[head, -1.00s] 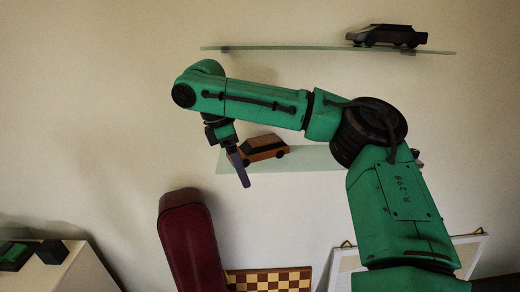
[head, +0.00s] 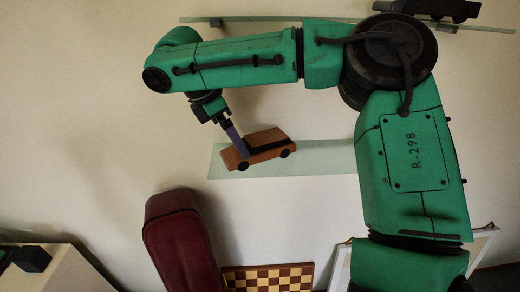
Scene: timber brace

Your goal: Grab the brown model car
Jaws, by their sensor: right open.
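The brown model car (head: 268,143) has an orange-brown body and a dark window band. It is on the lower glass shelf (head: 325,156) on the wall, toward the shelf's left part. My right gripper (head: 240,148) points down at the car's left part and overlaps it in the picture. It is open, and one purple-grey finger shows clearly; the other is mostly hidden. I cannot tell whether the finger touches the car. My left gripper is not in view.
A dark model car (head: 432,9) stands on the upper glass shelf (head: 270,22), close behind my right arm. Below are a dark red case (head: 178,240), a chequered board (head: 268,278) and a white framed panel (head: 482,246). A dark block (head: 32,259) sits on a cabinet at lower left.

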